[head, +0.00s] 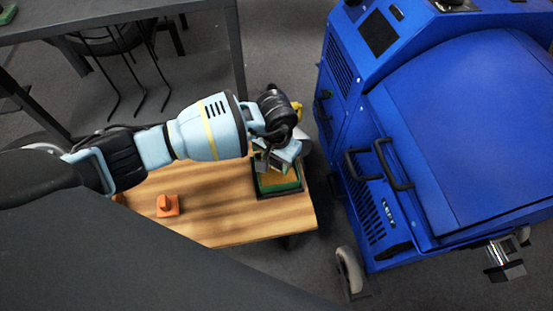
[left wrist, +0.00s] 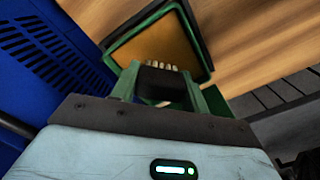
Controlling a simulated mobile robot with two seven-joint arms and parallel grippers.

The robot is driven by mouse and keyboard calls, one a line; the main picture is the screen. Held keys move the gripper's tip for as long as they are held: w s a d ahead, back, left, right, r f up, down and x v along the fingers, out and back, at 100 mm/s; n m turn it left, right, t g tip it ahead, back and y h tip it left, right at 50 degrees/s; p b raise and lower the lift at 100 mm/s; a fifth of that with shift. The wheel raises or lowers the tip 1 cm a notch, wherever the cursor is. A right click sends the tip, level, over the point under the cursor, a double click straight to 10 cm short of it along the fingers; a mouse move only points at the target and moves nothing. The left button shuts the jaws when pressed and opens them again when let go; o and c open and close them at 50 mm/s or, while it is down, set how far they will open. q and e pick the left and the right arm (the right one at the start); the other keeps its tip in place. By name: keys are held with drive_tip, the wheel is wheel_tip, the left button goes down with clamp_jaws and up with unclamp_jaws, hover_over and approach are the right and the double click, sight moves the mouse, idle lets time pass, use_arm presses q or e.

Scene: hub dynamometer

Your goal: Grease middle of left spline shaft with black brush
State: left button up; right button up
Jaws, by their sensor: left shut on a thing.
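My left gripper (head: 268,163) is over the right end of the wooden table, above a green tray (head: 290,188) with a yellow-brown filling. In the left wrist view, my gripper (left wrist: 160,88) is shut on the black brush (left wrist: 163,80), between its two green fingers. The brush's pale bristles point toward the tray's filling (left wrist: 150,45); I cannot tell whether they touch it. On the blue dynamometer (head: 450,130), a metal shaft end (head: 497,252) sticks out at the lower right. The left spline shaft cannot be made out clearly; the arm covers part of that side. My right gripper is not in view.
The wooden table (head: 225,225) carries an orange block (head: 167,206) left of the tray. The dynamometer stands close to the table's right end, with black handles (head: 392,163) and a caster wheel (head: 349,270). A grey table (head: 100,18) stands behind at upper left.

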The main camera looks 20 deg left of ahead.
use_arm(q)
drive_tip(key=shift+r, duration=0.2)
drive_tip(key=shift+r+p, duration=0.9)
drive_tip(key=shift+r, duration=0.5)
drive_tip(key=shift+r+p, duration=0.45)
drive_tip(key=shift+r, duration=0.4)
drive_tip(key=shift+r+p, duration=0.5)
drive_tip(key=shift+r, duration=0.6)
